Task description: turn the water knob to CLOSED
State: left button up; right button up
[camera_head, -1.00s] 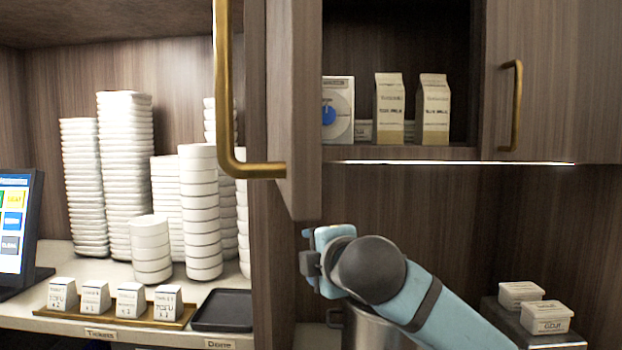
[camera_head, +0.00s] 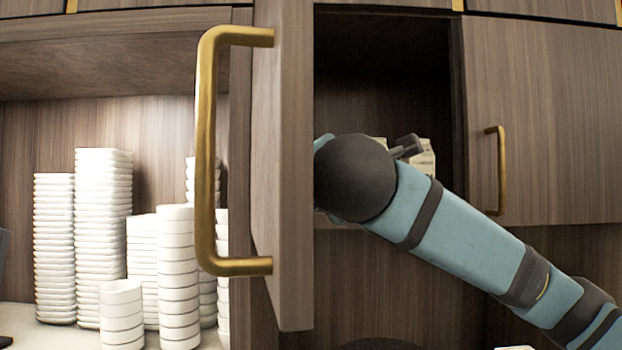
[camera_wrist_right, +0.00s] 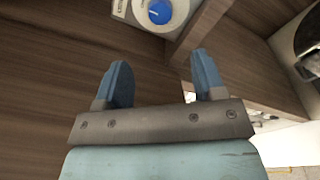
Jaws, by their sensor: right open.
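The blue water knob (camera_wrist_right: 160,12) sits on a pale panel (camera_wrist_right: 140,14) at the top of the right wrist view. The panel is cut by the frame edge, so its markings are not readable. My right gripper (camera_wrist_right: 162,80) is open and empty, its two blue fingers pointing toward the knob but apart from it. My left gripper is not in view.
The open cabinet door (camera_head: 284,170) with a brass handle (camera_head: 206,150) stands just left of my right wrist. Stacks of white dishes (camera_head: 103,230) stand at the left.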

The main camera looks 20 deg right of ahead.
jog(key=w+d+p, duration=0.2)
jog(key=w+p, duration=0.1)
jog(key=w, duration=0.8)
jog(key=shift+w, duration=0.25)
jog(key=shift+d, duration=0.1)
jog(key=shift+c, duration=0.4)
jog(key=c, duration=0.8)
jog(key=shift+f, duration=0.1)
jog(key=shift+c, duration=0.2)
